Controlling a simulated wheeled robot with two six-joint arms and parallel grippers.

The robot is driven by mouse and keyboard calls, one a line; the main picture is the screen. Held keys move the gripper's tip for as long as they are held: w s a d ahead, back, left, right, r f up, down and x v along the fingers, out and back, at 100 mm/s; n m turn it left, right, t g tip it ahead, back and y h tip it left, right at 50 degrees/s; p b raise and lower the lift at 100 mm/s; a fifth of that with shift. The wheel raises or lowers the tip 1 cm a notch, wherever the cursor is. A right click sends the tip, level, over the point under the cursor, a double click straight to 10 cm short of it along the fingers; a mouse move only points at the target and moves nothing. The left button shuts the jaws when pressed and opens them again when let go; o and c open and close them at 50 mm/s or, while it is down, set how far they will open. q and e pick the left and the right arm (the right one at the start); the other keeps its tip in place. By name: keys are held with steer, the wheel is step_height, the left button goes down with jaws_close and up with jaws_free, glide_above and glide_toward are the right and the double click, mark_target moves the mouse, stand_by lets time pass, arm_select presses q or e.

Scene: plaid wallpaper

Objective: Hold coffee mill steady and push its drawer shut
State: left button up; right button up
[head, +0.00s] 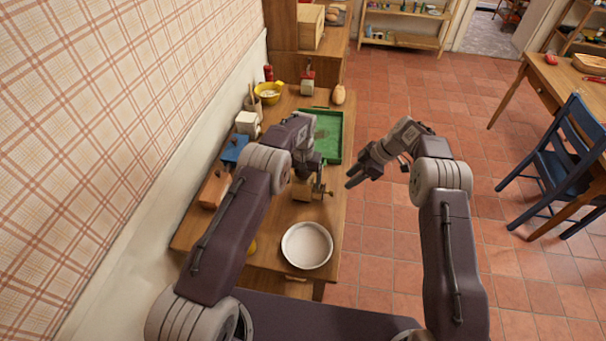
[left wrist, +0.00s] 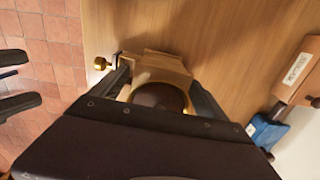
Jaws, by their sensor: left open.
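The coffee mill (head: 302,191) is a small wooden box standing on the wooden table, below my left gripper (head: 305,174). In the left wrist view the mill (left wrist: 160,66) shows between the two spread fingers of my left gripper (left wrist: 160,85), its round dark top partly hidden by the gripper body. I cannot tell whether the fingers touch it. A brass knob (left wrist: 100,63) sticks out on the mill's side towards my right gripper; how far the drawer is out is unclear. My right gripper (head: 356,176) is open and empty, right of the mill, past the table edge.
A white round dish (head: 307,246) stands in front of the mill and a green tray (head: 331,118) behind it.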

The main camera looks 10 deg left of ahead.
arm_select(q)
steer(key=c, duration=1.9)
steer(key=shift+o, duration=0.2)
